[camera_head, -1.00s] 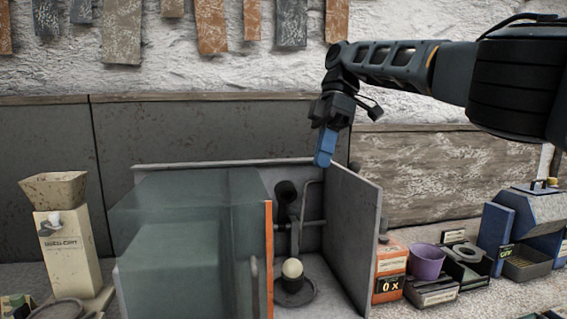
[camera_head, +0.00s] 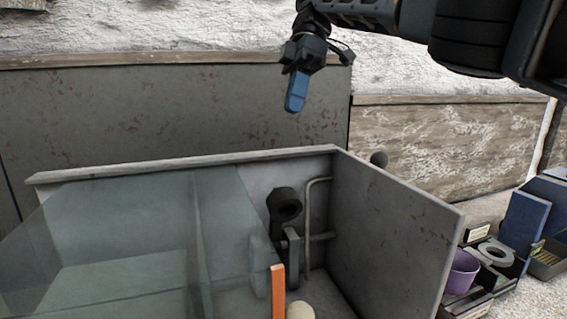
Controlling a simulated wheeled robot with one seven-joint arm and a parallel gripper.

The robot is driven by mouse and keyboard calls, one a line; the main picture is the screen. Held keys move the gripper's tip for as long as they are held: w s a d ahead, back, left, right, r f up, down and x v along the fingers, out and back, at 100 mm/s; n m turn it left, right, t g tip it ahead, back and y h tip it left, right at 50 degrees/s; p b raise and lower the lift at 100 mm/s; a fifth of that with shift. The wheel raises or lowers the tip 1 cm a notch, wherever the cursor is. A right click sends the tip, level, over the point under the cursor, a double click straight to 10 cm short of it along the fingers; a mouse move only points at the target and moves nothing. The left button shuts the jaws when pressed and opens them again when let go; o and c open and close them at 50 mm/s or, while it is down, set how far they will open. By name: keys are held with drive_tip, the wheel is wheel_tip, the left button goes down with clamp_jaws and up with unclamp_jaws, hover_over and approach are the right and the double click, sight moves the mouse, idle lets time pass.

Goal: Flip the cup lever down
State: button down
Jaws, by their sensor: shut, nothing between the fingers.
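My gripper (camera_head: 296,92) with blue fingertips is shut and empty. It hangs in the air above the open grey box (camera_head: 400,215), in front of the dark wall panel. Inside the box, a dark round cup-like part (camera_head: 284,204) sits on an upright fitting beside a bent pipe (camera_head: 307,225). I cannot tell for sure whether this is the cup lever. A pale sphere (camera_head: 300,311) is at the bottom of the box, cut by the picture edge. The gripper touches none of these.
A clear glass case (camera_head: 130,240) with an orange edge strip (camera_head: 278,290) covers the box's left part. The box's right wall stands tall. A purple cup (camera_head: 462,272) and a blue container (camera_head: 525,222) stand at right. The air around the gripper is clear.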

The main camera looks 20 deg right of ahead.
sight(284, 153)
drive_tip(key=b+x, duration=0.6)
drive_tip(key=x, duration=0.4)
drive_tip(key=shift+s+f, duration=0.1)
drive_tip(key=shift+f, duration=0.25)
drive_tip(key=shift+s+d, duration=0.1)
drive_tip(key=shift+s, duration=0.2)
drive_tip(key=shift+s+f+p, duration=0.15)
drive_tip(key=shift+s+f, duration=0.25)
drive_tip(key=shift+s, duration=0.2)
drive_tip(key=shift+s+f+p, duration=0.15)
drive_tip(key=shift+s+f, duration=0.3)
drive_tip(key=shift+s, duration=0.2)
drive_tip(key=shift+f, duration=0.1)
